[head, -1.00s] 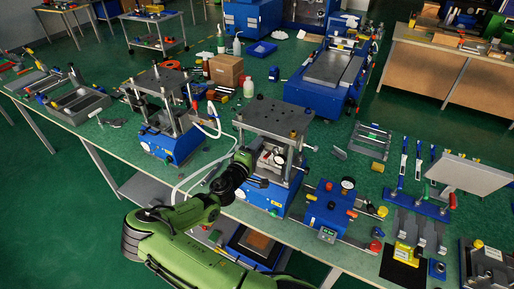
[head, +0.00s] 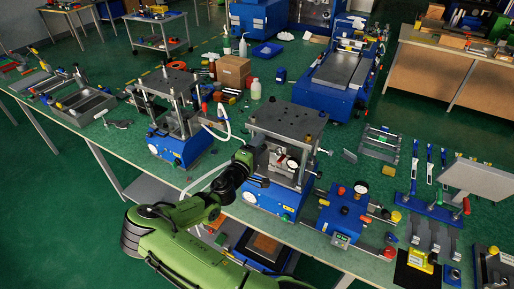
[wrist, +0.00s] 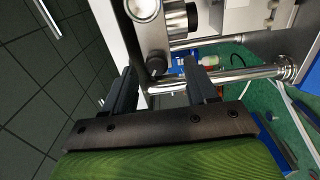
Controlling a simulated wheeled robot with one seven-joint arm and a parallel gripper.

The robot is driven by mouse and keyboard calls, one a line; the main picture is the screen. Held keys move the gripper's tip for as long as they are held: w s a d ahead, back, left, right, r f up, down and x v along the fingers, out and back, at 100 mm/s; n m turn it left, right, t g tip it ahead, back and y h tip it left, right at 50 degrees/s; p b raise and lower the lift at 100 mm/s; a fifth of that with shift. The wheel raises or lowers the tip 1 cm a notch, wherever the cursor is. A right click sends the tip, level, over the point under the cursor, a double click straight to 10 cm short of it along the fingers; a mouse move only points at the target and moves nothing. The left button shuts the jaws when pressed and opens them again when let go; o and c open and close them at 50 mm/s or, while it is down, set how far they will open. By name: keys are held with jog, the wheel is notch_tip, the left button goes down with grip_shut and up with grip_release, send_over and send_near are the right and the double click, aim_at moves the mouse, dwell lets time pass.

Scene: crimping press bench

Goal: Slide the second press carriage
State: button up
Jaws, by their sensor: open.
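Two blue-based presses with metal top plates stand on the green bench in the head view: the left press (head: 172,148) and the second press (head: 270,203) to its right. The second press's carriage, a silver block with a small dial (head: 291,164), sits between its posts. My gripper (head: 263,182) is at the left front side of this press, largely hidden by my wrist. In the wrist view my gripper (wrist: 160,82) is open. A metal block with a dark round knob (wrist: 156,66) shows between and beyond the fingers. I cannot tell whether they touch it.
A chrome rod (wrist: 235,78) runs behind the right finger in the wrist view. A blue gauge box (head: 344,213) stands right of the second press. A white hose (head: 215,136) loops beside the left press. A cardboard box (head: 234,72) stands behind. Open floor lies left of the bench.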

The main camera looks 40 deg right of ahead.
jog(key=b+v, duration=0.2)
jog(key=v, duration=1.3)
jog(key=shift+a+b, duration=0.4)
jog(key=shift+s, duration=0.1)
